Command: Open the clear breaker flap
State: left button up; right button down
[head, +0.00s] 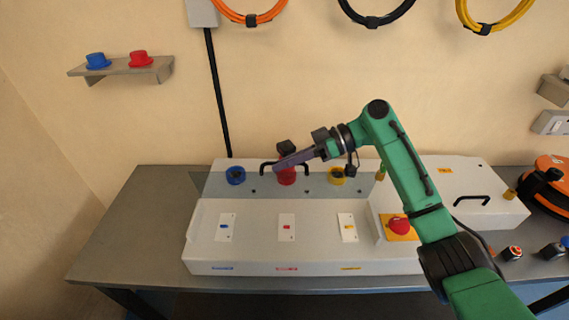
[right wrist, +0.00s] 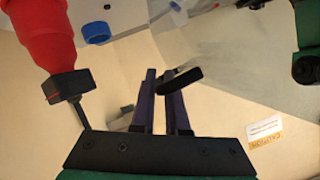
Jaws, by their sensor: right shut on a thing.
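The clear breaker flap (head: 210,186) is a see-through sheet across the back of the white busbar box, in front of the blue, red and yellow round fittings. Its black handle (head: 265,166) is near its top edge. My right gripper (head: 279,166) reaches in from the right and is shut on this handle. In the right wrist view, the dark handle (right wrist: 182,80) passes between the fingers (right wrist: 165,102), and the see-through flap (right wrist: 215,60) spreads beyond it. The flap's exact tilt is hard to tell. My left gripper is not in view.
The white box (head: 250,253) has several coloured switch plates and a red stop knob (head: 398,226). A blue fitting (head: 235,176) and a yellow fitting (head: 337,176) flank the red one (head: 286,176). The left of the grey table (head: 130,235) is clear.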

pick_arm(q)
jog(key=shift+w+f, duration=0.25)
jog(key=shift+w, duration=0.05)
pick_arm(e)
jog(key=shift+w+f, duration=0.15)
jog(key=shift+w, duration=0.35)
jog(key=c, duration=1.2)
grip_release()
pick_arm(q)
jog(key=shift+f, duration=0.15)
pick_arm(e)
jog(key=shift+d, duration=0.15)
pick_arm(q)
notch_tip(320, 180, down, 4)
jog(key=b, duration=0.4)
jog(key=shift+b, duration=0.3)
pick_arm(e)
jog(key=v, duration=1.4)
jog(key=shift+d, duration=0.15)
